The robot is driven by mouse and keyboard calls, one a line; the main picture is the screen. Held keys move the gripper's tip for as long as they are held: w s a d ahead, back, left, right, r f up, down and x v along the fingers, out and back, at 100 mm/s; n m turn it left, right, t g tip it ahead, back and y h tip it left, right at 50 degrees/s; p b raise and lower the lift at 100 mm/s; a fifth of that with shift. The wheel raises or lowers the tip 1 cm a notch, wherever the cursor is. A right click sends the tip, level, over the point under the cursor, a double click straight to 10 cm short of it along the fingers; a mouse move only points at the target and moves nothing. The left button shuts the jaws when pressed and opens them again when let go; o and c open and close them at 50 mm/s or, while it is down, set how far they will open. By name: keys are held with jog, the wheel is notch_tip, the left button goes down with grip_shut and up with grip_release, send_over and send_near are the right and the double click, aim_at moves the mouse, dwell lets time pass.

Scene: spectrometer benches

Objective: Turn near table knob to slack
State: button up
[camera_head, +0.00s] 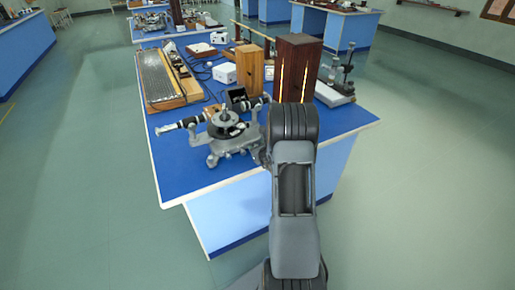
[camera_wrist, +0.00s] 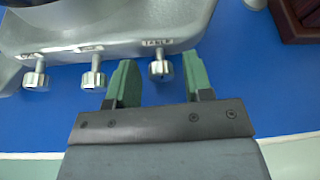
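A grey metal spectrometer (camera_head: 228,132) stands near the front edge of the blue bench, with its telescope tubes to the sides. In the wrist view, its base (camera_wrist: 110,28) carries three silver knobs: a left knob (camera_wrist: 35,80), a middle knob (camera_wrist: 93,78) and a right knob (camera_wrist: 160,68). The middle knob is just left of the left finger. My arm hides the gripper in the head view.
A tall dark wooden box (camera_head: 298,65) and a lighter wooden box (camera_head: 249,70) stand behind the spectrometer. A ribbed board (camera_head: 160,78) lies along the left side. The blue bench top (camera_head: 178,165) is bare at its front left corner.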

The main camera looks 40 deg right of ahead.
jog(key=c, duration=0.8)
jog(key=shift+f+b, duration=0.3)
jog(key=shift+b, duration=0.85)
jog(key=shift+a+r+n+h+b, duration=0.1)
jog(key=shift+r+n+h+b, duration=0.1)
jog(key=shift+n+h+b, duration=0.45)
jog(key=shift+r+y, duration=0.1)
jog(key=shift+y, duration=0.25)
jog(key=o, duration=0.9)
